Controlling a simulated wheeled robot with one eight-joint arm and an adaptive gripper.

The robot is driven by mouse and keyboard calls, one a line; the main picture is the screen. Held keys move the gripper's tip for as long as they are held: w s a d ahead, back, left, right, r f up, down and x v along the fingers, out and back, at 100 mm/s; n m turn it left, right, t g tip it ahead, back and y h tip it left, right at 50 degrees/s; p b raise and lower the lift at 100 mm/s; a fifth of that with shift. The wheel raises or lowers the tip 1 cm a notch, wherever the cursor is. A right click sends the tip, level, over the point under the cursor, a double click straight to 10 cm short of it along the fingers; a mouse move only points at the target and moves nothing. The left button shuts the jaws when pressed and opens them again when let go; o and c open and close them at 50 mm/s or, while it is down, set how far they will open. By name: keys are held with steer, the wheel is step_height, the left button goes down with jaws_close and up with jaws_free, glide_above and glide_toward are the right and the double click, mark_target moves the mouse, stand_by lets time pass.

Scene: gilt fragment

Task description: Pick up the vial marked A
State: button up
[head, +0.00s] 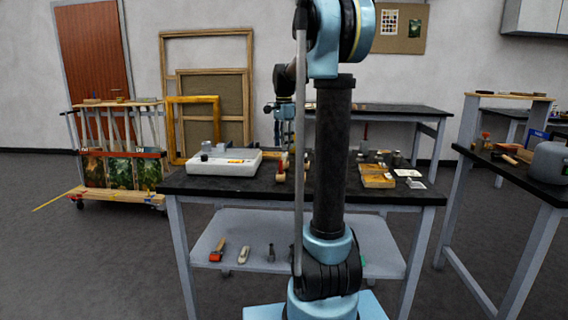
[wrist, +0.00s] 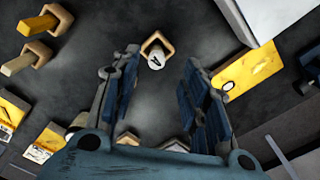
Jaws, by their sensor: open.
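The vial marked A (wrist: 156,60) shows its pale round top with a dark letter A in the wrist view. It stands in a small square wooden holder (wrist: 157,38) on the dark tabletop. My gripper (wrist: 161,66) is open, with one dark blue finger on each side in the picture. The vial top appears between the fingertips, towards the far end, and nothing is held. In the head view my gripper (head: 283,132) hangs above the workbench (head: 325,183). The small items below it there are too small to tell apart, and my arm hides part of the bench.
More wooden holders (wrist: 127,138) sit close to my gripper's base.

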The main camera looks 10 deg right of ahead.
mark_target(284, 153)
steer(key=shift+s+f, duration=0.2)
steer(key=shift+f, duration=2.4)
steer(key=shift+c, duration=0.2)
jaws_close()
